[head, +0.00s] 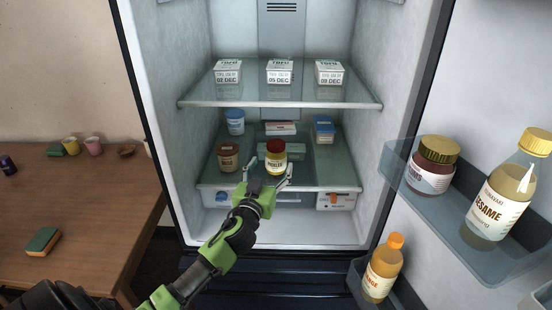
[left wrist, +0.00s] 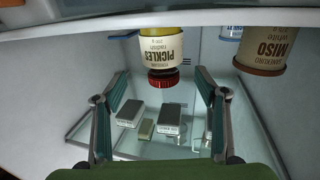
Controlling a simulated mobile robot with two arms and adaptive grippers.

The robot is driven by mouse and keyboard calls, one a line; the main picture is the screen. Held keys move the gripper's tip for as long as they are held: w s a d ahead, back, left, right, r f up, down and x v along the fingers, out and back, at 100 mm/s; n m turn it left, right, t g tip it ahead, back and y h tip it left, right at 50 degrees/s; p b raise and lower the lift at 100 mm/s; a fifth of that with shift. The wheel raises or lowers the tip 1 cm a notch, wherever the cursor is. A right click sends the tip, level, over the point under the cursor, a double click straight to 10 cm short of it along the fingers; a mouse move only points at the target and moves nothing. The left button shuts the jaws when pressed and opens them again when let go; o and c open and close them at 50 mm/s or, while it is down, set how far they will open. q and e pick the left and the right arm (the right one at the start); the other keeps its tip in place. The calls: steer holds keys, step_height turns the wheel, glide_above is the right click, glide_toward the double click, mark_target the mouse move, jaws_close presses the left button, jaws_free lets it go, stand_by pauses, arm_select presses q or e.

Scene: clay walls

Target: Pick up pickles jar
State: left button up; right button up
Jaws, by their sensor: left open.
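The pickles jar (head: 276,160), with a red lid, yellowish contents and a pale label, stands upright on the middle glass shelf (head: 318,178) of the open fridge, near its front edge. My left gripper (head: 269,169) is open in front of this shelf, its fingers spread on either side of the jar as seen from the head. In the left wrist view, which looks upside down, the jar (left wrist: 160,47) shows between and beyond the two fingertips (left wrist: 161,76). I see no finger touching it; exact depth is unclear. My right gripper is not in view.
A miso jar (head: 228,157) stands close left of the pickles. Behind are a blue-lidded tub (head: 235,122) and small boxes. Tofu packs (head: 279,72) sit on the shelf above. The door, right, holds a sesame bottle (head: 500,190). A wooden table (head: 90,200) stands left.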

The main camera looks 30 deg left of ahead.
mark_target(273, 162)
arm_select(q)
steer(key=shift+x, duration=1.1)
steer(key=x, duration=0.1)
steer(key=b+x, duration=0.1)
steer(key=x, duration=0.1)
steer(key=f+x, duration=0.1)
steer(key=shift+w+a, duration=0.2)
steer(key=shift+a, duration=0.2)
steer(key=shift+w+a, duration=0.1)
steer(key=shift+w, duration=0.35)
steer(key=shift+r, duration=0.1)
steer(key=c, duration=1.6)
